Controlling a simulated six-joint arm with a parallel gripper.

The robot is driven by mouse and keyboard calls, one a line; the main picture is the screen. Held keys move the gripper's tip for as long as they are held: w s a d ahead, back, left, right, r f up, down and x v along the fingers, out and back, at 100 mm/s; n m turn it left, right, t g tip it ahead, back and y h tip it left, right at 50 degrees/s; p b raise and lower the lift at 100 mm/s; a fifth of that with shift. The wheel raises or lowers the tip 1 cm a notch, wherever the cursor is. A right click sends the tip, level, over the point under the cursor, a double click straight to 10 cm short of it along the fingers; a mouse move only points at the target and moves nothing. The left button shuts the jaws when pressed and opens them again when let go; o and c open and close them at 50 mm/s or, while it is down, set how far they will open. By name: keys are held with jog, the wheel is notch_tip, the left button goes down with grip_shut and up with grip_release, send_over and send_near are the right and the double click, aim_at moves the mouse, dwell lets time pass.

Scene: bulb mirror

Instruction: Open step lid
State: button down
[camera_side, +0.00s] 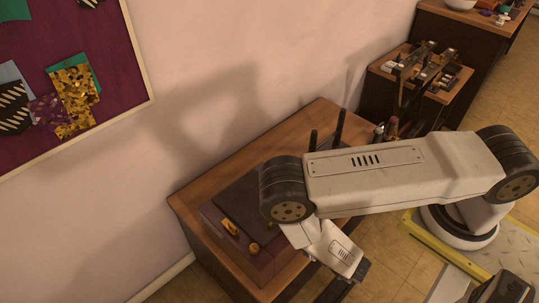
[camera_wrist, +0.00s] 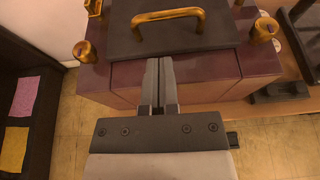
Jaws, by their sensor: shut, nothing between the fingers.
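A dark flat lid (camera_wrist: 125,42) with a brass bar handle (camera_wrist: 168,16) lies on a purple box (camera_wrist: 205,69) in the wrist view. The lid looks closed and flat. My gripper (camera_wrist: 158,62) is shut and empty, with its fingertips near the front edge of the lid, below the handle in the picture. I cannot tell if they touch the box. In the side view the dark lid (camera_side: 250,190) and brass handle (camera_side: 230,227) show left of my arm, which hides part of the box. The fingertips are hidden there.
Brass posts stand at the left (camera_wrist: 85,51) and right (camera_wrist: 264,29) of the lid. The box sits on a wooden cabinet (camera_side: 205,180) against a wall. Black upright posts (camera_side: 338,128) rise behind my arm. A second cabinet (camera_side: 440,85) carries black fixtures.

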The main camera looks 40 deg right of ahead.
jog(key=shift+x, duration=2.7)
jog(key=shift+r, duration=0.1)
jog(key=shift+w+r, duration=0.2)
jog(key=shift+r, duration=0.65)
jog(key=w+r+g, duration=0.2)
jog(key=w+r, duration=1.1)
jog(key=r, duration=0.3)
jog(key=w+g, duration=0.4)
jog(key=w, duration=1.1)
jog(key=shift+w+r, duration=0.35)
jog(key=shift+w, duration=0.05)
jog(key=shift+w, duration=0.1)
